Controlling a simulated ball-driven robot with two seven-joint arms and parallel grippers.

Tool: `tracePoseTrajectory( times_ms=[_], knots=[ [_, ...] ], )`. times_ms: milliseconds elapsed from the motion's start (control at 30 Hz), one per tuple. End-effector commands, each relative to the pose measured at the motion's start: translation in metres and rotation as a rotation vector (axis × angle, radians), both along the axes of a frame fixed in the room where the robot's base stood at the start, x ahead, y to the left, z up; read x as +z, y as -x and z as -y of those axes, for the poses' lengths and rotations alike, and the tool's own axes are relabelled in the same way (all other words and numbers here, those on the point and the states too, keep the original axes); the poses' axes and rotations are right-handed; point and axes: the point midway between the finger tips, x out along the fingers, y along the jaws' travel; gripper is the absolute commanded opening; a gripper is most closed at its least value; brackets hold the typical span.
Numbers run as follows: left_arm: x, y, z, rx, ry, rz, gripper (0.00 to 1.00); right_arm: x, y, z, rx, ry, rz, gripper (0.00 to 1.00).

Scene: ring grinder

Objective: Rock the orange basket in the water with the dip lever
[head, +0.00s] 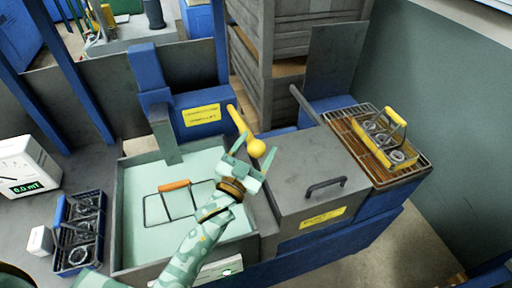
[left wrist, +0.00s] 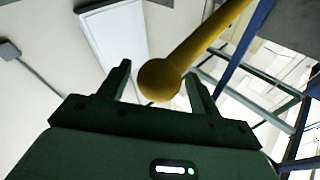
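The orange basket (head: 167,222) is a thin wire frame with an orange handle (head: 174,184), sitting in the pale green water of the tank (head: 118,215). The dip lever (head: 237,119) is a yellow rod with a ball knob (head: 256,148), angled down toward the tank's right side. In the left wrist view, the knob (left wrist: 159,80) lies between the two fingertips of my left gripper (left wrist: 160,82). The fingers stand apart, with small visible gaps beside the ball. In the head view, my left gripper (head: 255,163) is at the knob, and its arm crosses over the tank. My right gripper is out of view.
A grey lidded box (head: 298,166) with a black handle stands right of the tank. A yellow basket (head: 393,150) of rings sits on a wire rack (head: 342,124) at the far right. A blue basket (head: 75,252) and a white meter (head: 28,165) are at the left.

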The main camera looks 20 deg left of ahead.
Motion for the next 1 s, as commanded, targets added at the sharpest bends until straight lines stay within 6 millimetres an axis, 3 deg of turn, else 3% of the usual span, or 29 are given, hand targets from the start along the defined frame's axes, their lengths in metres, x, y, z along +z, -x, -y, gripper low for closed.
tracePoseTrajectory(
  times_ms=[267,700,1000],
  knots=[
    [-0.003,0.011,-0.002,0.000,0.000,0.000,0.63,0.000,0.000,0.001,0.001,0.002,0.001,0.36],
    [-0.032,0.115,-0.028,0.000,0.000,-0.004,0.63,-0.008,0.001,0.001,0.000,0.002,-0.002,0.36],
    [-0.040,0.152,-0.037,0.000,0.001,0.000,0.63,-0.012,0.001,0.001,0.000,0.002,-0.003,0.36]
  ],
)
